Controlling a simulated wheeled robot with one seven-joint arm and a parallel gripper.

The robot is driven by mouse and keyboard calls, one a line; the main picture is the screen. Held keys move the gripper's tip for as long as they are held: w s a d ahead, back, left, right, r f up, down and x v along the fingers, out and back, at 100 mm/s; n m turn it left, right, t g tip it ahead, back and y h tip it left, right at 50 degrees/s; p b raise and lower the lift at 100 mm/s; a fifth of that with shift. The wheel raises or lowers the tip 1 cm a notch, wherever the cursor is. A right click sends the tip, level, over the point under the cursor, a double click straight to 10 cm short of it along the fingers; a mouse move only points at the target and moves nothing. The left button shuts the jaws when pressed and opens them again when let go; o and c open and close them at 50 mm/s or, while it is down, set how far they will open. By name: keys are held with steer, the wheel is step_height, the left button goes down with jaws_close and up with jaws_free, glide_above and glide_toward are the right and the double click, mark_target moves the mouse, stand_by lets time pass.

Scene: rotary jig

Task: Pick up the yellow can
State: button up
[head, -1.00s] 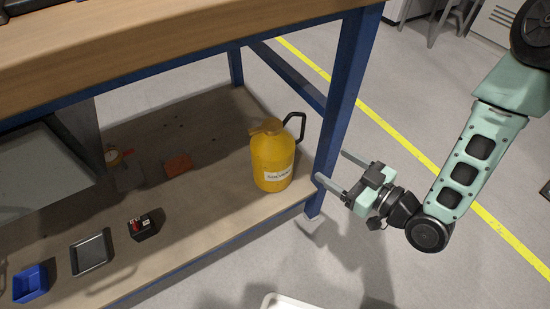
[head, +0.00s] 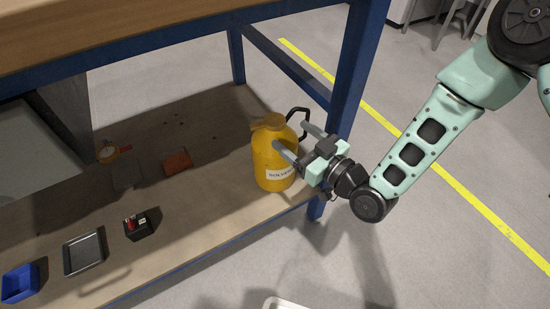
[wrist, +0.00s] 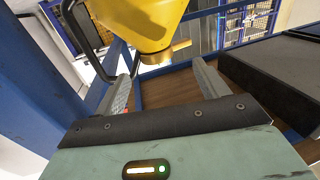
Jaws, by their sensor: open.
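The yellow can (head: 270,172) stands upright on the lower shelf of the workbench, near its right end. It has a white label, a spout on top and a black handle (head: 299,113) on its far right side. My gripper (head: 288,138) is open at the can's right side, with one finger in front of the can's upper body and the other by the handle. In the wrist view the can (wrist: 140,20) fills the upper middle, beyond the two spread fingers, and the handle (wrist: 80,30) is at the left. I cannot tell whether a finger touches the can.
A blue bench leg (head: 352,75) stands just behind and right of my gripper. The bench top (head: 150,35) overhangs the shelf. A black box (head: 142,226), a grey tray (head: 84,254), a blue bin (head: 20,284) and an orange block (head: 177,162) lie further left.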

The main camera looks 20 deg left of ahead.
mark_target(282, 126)
steer(key=b+x, duration=0.1)
steer(key=x, duration=0.1)
steer(key=b+x, duration=0.1)
steer(key=x, duration=0.1)
steer(key=shift+w+f, duration=0.2)
steer(key=shift+f, duration=0.05)
steer(key=shift+w+a+r, duration=0.1)
steer(key=shift+w+a, duration=0.2)
steer(key=shift+a, duration=0.2)
jaws_close()
steer(key=shift+r, duration=0.15)
